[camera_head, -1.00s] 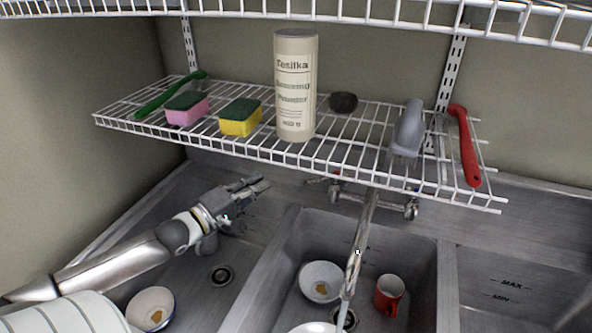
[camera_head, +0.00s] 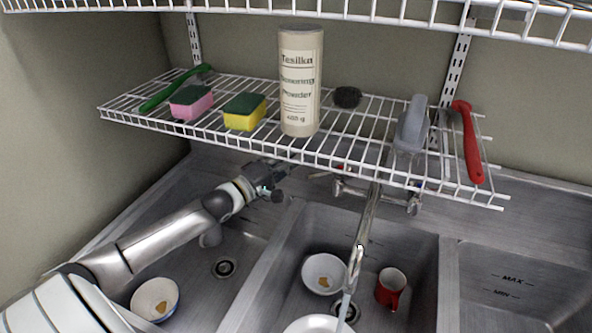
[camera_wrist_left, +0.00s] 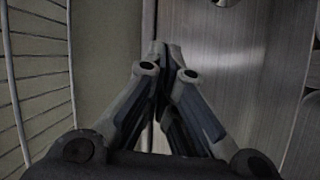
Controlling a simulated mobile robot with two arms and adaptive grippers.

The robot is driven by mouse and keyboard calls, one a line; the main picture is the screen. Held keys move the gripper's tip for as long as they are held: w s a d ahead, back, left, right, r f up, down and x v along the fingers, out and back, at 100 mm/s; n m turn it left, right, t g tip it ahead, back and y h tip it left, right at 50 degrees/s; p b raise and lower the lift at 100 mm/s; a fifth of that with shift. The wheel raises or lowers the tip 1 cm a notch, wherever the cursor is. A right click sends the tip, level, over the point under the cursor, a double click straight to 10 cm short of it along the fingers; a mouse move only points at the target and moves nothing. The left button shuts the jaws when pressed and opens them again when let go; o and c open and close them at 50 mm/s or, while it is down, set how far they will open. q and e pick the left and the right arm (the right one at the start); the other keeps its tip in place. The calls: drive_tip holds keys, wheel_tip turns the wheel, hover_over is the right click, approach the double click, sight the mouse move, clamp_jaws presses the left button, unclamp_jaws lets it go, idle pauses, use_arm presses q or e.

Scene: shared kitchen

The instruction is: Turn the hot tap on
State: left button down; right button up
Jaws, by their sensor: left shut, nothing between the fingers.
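The metal tap (camera_head: 366,222) stands at the back of the middle sink, its long spout slanting down toward the front. A small valve end with a reddish handle (camera_head: 322,174) shows at its left, partly behind the shelf wires. Another valve end (camera_head: 414,204) is at its right. My left gripper (camera_head: 288,166) is under the shelf's front edge, a little left of the reddish handle and apart from it. In the left wrist view its fingers (camera_wrist_left: 162,50) are shut with nothing between them. My right gripper is not in view.
A wire shelf (camera_head: 235,141) with a powder canister (camera_head: 300,85), sponges and brushes hangs above the tap and gripper. The sinks hold a red mug (camera_head: 390,288), a bowl (camera_head: 323,272) and another bowl (camera_head: 155,299). A sink divider (camera_head: 262,275) runs below the gripper.

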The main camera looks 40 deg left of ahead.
use_arm(q)
drive_tip(key=s+d, duration=0.1)
drive_tip(key=s+d+f+p, duration=0.1)
drive_tip(key=d, duration=0.1)
drive_tip(key=shift+s+d, duration=0.1)
drive_tip(key=shift+d, duration=0.05)
idle(0.3)
drive_tip(key=shift+s+d+p, duration=0.65)
drive_tip(key=shift+d+p, duration=0.3)
drive_tip(key=shift+p, duration=0.1)
